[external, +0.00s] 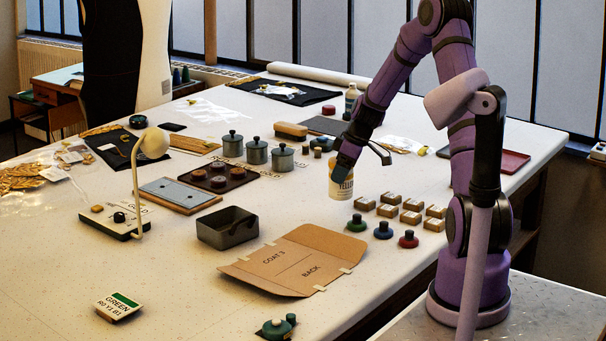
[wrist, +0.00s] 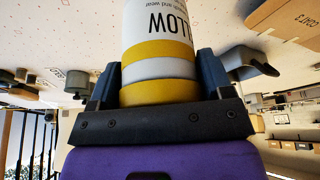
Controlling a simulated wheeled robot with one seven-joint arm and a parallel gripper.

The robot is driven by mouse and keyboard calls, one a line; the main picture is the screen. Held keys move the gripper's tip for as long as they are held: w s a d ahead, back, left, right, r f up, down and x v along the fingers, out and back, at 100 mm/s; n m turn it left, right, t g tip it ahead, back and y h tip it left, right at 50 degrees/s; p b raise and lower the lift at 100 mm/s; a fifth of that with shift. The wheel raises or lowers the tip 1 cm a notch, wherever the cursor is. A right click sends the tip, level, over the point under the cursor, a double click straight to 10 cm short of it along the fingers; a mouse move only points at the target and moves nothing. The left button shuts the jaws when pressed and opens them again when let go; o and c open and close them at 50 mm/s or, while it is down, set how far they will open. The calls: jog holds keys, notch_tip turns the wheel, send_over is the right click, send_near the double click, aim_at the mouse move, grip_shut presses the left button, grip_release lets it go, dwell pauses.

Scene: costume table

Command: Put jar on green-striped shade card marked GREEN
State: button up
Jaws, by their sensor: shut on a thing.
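My gripper (external: 349,160) is shut on a jar (external: 341,183), a white cylinder lettered YELLOW. It also shows in the wrist view (wrist: 160,50), with yellow bands, between the two dark fingers (wrist: 158,88). In the external view the jar is upright, over the table right of its middle; I cannot tell whether its base touches the table. The green-striped shade card marked GREEN (external: 118,307) lies at the table's front left, far from my gripper. Nothing is on it.
A flat cardboard piece (external: 294,262) and an open dark box (external: 227,228) lie between the jar and the card. A lamp (external: 139,185) stands at left. Small stamps (external: 357,223) and several little boxes (external: 412,205) sit near the jar. The table around the card is clear.

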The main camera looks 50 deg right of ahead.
jog(key=r, duration=0.7)
jog(key=shift+w+a+r, duration=0.1)
jog(key=shift+a+r, duration=0.1)
jog(key=shift+r, duration=0.15)
jog(key=w+a+f+n, duration=0.1)
jog(key=w+a, duration=0.2)
jog(key=a, duration=1.4)
jog(key=w+a+n, duration=0.1)
jog(key=w+a, duration=0.2)
jog(key=a, duration=1.4)
jog(key=s+a+n, duration=0.1)
jog(key=s+a, duration=0.3)
jog(key=a, duration=0.7)
jog(key=s+a+y, duration=0.1)
jog(key=s+a, duration=0.4)
jog(key=a, duration=0.5)
jog(key=s+a+n, duration=0.1)
jog(key=s+a, duration=0.3)
jog(key=a, duration=0.7)
send_over(117, 304)
jog(key=shift+g, duration=0.4)
jog(key=shift+f, duration=4.65)
jog(key=shift+f, duration=0.15)
